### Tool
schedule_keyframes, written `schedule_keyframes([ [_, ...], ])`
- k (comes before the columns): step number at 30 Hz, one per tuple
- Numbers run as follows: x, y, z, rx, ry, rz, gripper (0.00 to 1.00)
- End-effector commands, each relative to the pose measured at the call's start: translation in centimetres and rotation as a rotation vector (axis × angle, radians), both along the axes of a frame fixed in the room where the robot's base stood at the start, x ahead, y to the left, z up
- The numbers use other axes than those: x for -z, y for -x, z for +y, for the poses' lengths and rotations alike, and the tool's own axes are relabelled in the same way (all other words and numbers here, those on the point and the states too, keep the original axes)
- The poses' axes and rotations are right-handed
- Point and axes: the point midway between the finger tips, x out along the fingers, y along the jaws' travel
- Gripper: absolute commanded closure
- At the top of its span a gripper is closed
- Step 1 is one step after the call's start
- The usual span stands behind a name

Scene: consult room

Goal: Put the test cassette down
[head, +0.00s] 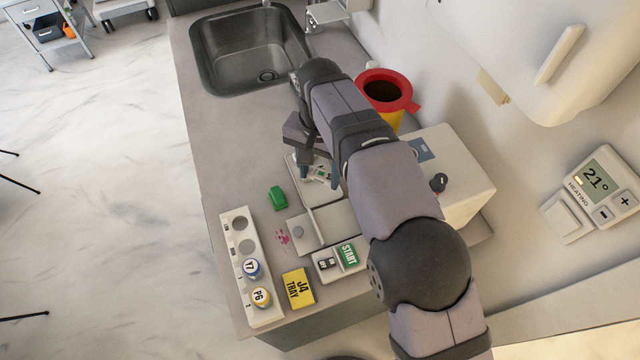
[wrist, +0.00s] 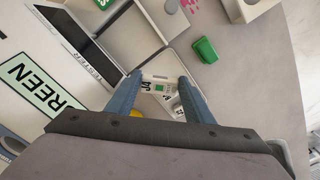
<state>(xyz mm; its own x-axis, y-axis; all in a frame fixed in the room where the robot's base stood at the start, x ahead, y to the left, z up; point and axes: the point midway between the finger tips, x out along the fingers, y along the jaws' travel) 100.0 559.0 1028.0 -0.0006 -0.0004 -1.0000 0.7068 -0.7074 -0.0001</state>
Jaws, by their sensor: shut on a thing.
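The test cassette (wrist: 158,87) is a small white piece with a green square and black "J4" lettering. My gripper (wrist: 160,80) is shut on it, one blue-grey finger at each side. In the head view my gripper (head: 320,174) points down over a pale shallow tray (head: 296,163) beside the tester, and the cassette shows as a small patch between the fingers. I cannot tell whether the cassette touches the surface under it. A yellow card (head: 297,287) reading "J4 TRAY" lies at the counter's near end.
A white rack (head: 236,262) holds vials Y7 and P6. A green block (head: 277,198) and a pink stain (head: 284,238) are left of the tray. A START button box (head: 341,260), the white tester (head: 455,165), a red-rimmed yellow bin (head: 386,92) and a sink (head: 245,45) stand around.

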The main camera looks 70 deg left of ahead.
Motion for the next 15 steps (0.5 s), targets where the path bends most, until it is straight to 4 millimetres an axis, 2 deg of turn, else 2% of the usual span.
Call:
schedule_keyframes([
  [4,1.5,0.0,0.0,0.0,0.001,0.0,0.77],
  [11,2.2,0.0,0.0,0.0,0.0,0.0,0.77],
  [15,3.4,0.0,-0.1,0.0,0.004,0.0,0.77],
])
